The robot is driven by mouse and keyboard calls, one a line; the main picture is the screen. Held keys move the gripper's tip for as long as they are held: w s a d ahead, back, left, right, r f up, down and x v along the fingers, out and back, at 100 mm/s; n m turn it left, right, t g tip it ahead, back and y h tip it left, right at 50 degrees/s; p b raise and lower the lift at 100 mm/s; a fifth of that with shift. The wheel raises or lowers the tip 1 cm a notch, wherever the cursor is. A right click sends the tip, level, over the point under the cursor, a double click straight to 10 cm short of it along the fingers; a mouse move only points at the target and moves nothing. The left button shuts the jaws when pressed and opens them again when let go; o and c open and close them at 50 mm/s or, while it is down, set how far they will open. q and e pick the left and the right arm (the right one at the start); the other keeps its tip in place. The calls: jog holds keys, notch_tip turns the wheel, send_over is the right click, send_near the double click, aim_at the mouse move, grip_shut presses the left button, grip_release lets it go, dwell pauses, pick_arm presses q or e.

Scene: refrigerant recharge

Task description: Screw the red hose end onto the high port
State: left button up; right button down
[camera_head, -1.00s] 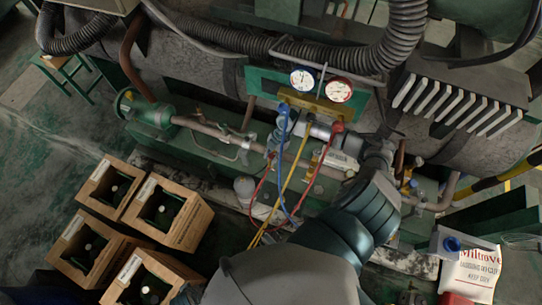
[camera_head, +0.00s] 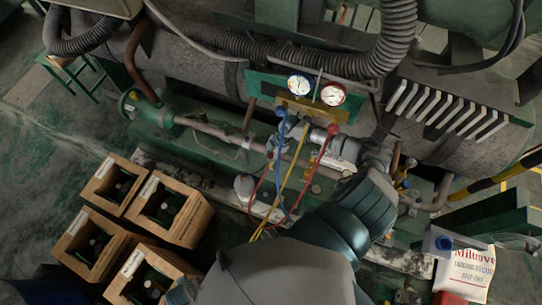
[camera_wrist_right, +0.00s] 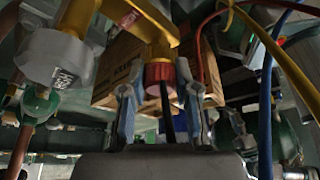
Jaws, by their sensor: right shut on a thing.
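In the right wrist view, the red hose end (camera_wrist_right: 160,74) is a ribbed red collar between the two fingers of my right gripper (camera_wrist_right: 159,108), which is shut on it. The collar sits directly against the lower end of a yellow-brass pipe fitting (camera_wrist_right: 160,48); how far it is threaded cannot be seen. In the head view, my right gripper (camera_head: 303,131) reaches left below the gauges, and my own arm hides part of the area. The red hose (camera_head: 318,165) hangs from the manifold's right side (camera_head: 298,102) and loops left. My left gripper is not in view.
A blue gauge (camera_head: 299,84) and a red gauge (camera_head: 332,94) stand above the manifold. The blue hose (camera_head: 281,170) and yellow hose (camera_head: 292,170) hang close by. Cardboard boxes (camera_head: 185,232) stand lower left. A white bag (camera_head: 466,270) lies at right.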

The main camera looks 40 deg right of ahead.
dwell(0.4)
jog(key=shift+m+p, duration=0.5)
jog(key=shift+s+m+t+p, duration=0.1)
jog(key=shift+m+t+p, duration=0.5)
jog(key=shift+m+p, duration=0.45)
jog(key=shift+f+m+h+p, duration=0.1)
jog(key=shift+m+h+p, duration=0.25)
jog(key=shift+p, duration=0.2)
